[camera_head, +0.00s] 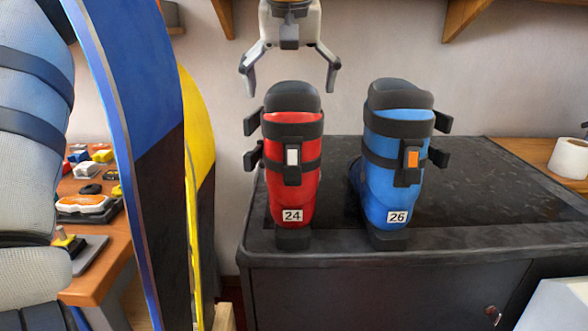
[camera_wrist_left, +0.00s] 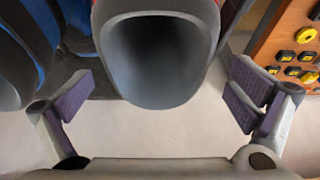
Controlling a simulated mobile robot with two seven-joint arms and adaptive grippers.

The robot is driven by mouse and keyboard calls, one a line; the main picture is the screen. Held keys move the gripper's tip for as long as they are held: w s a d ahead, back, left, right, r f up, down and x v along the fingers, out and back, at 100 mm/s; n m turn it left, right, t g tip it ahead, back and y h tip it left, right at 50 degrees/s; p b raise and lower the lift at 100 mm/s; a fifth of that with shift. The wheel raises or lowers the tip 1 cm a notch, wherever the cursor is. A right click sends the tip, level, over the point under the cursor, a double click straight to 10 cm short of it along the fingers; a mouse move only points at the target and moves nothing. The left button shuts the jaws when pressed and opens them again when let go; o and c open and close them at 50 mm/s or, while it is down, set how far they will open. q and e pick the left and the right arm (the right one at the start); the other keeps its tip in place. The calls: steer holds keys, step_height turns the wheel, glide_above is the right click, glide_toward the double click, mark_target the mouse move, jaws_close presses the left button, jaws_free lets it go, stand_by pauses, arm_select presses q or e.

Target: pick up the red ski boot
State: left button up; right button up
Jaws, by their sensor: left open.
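The red ski boot (camera_head: 290,180) stands upright near the front left of the dark bench top, with a dark grey cuff, black straps, a white buckle and a "24" label. My left gripper (camera_head: 290,88) hangs above it, pointing down, open and empty, its fingers spread to either side of the cuff top. In the left wrist view, the boot's grey cuff (camera_wrist_left: 158,60) and hollow opening show at the top, between and beyond the two open fingers (camera_wrist_left: 160,105). I see no contact. My right gripper is not in view.
A blue ski boot (camera_head: 395,165) labelled "26" stands close to the right. A blue and black board (camera_head: 135,90) and a yellow one (camera_head: 200,130) stand at left. Behind them, an orange bench (camera_head: 95,255) holds small parts. A tape roll (camera_head: 568,158) sits far right. The bench top (camera_head: 490,200) is clear on the right.

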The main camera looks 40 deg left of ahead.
arm_select(q)
steer(key=x, duration=0.4)
steer(key=shift+w+f, duration=0.1)
steer(key=shift+w, duration=0.05)
steer(key=shift+d, duration=0.1)
steer(key=c, duration=1.5)
steer(key=shift+o, duration=0.2)
